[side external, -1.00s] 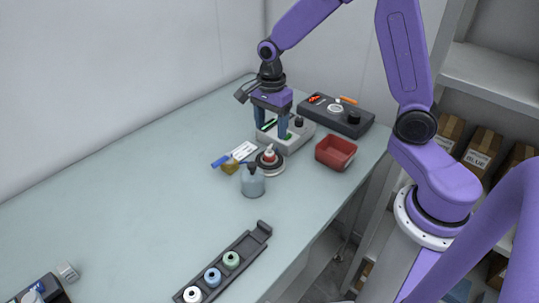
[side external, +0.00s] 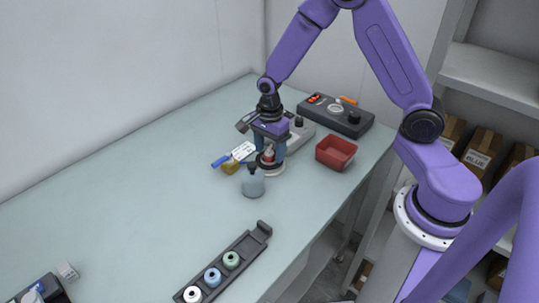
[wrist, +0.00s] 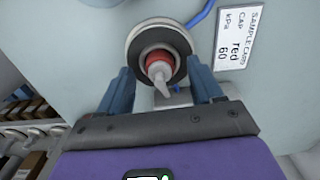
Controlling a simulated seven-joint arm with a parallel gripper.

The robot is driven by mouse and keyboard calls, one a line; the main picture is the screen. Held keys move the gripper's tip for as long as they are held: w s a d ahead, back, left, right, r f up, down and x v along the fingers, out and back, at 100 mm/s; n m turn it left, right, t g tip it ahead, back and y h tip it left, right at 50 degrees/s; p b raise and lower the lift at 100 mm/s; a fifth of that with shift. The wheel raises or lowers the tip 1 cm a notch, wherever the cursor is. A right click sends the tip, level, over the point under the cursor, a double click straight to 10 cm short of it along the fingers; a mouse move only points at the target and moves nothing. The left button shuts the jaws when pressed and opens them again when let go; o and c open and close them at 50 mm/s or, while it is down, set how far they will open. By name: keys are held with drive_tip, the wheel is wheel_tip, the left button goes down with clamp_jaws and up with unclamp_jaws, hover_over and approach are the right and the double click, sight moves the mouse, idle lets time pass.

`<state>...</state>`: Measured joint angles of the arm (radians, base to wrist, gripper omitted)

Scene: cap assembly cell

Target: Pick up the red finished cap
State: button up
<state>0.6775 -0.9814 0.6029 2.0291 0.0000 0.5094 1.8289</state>
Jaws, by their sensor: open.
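The red cap (wrist: 158,61) stands on a round dark and pale stand (wrist: 133,42), with a whitish nozzle-like tip on it pointing toward the wrist camera. In the side external view the red cap (side external: 268,156) shows partly between my fingers, above the round stand (side external: 271,169). My gripper (wrist: 160,70) is open, its blue fingers to either side of the cap and apart from it in the wrist view. In the side external view my gripper (side external: 270,154) is low over the stand; the exact fingertip height is hard to tell.
A sample card (wrist: 235,40) reads "red 60 kPa". A red tray (side external: 336,152) is to the right, a control box (side external: 336,115) behind, a pale fixture (side external: 300,131) behind my gripper.

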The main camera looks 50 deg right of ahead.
drive_tip(key=c, duration=0.8)
drive_tip(key=shift+r, duration=0.1)
